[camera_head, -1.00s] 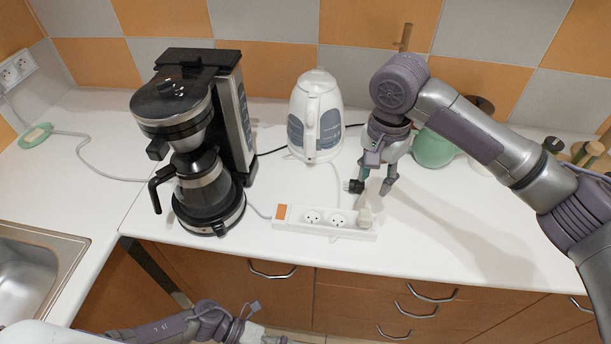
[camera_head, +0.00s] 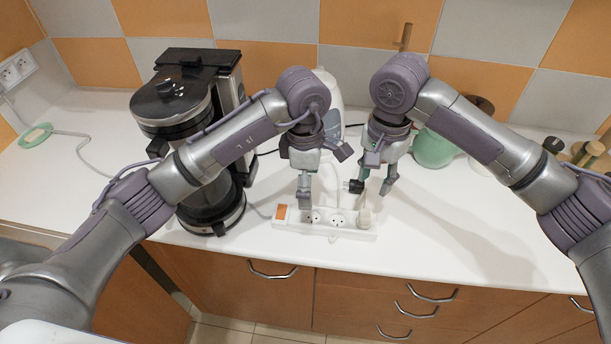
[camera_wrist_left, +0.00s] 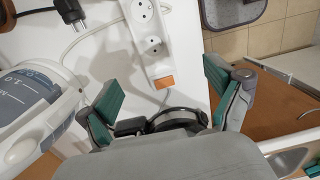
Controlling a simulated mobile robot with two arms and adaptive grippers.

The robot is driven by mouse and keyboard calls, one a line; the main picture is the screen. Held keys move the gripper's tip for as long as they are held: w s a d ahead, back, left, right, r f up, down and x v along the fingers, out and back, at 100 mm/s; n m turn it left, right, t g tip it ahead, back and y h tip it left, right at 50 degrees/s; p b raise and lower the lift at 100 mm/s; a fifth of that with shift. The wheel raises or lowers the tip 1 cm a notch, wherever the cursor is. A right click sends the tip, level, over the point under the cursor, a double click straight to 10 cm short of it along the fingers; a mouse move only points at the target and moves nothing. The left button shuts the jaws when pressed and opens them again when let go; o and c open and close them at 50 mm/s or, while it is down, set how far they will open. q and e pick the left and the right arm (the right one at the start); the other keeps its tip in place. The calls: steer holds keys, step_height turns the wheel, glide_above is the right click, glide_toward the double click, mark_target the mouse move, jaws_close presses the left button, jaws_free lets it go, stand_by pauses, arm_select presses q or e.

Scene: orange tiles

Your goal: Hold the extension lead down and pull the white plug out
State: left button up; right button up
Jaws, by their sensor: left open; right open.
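The extension lead (camera_head: 326,228) lies on the white counter, an orange switch at its left end and two open sockets in its middle. The white plug (camera_head: 364,217) sits in its right end. My left gripper (camera_head: 305,200) is open above the lead's left part, pointing down. In the left wrist view the lead (camera_wrist_left: 150,55) shows between the two spread green-padded fingers, its orange switch nearest. My right gripper (camera_head: 376,188) is open, just behind and above the white plug. Whether the left fingers touch the lead is unclear.
A loose black plug (camera_head: 355,186) lies behind the lead, close to my right gripper. The coffee maker (camera_head: 205,140) stands left, partly behind my left arm. The white kettle (camera_head: 329,90) is behind my left gripper. A green pot (camera_head: 433,150) stands right. The front right counter is clear.

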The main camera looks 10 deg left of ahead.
mark_target(305, 216)
arm_select(q)
steer(key=shift+y, duration=0.3)
steer(key=f, duration=1.3)
steer(key=shift+w+a, duration=0.35)
steer(key=shift+r, duration=0.1)
steer(key=c, duration=1.5)
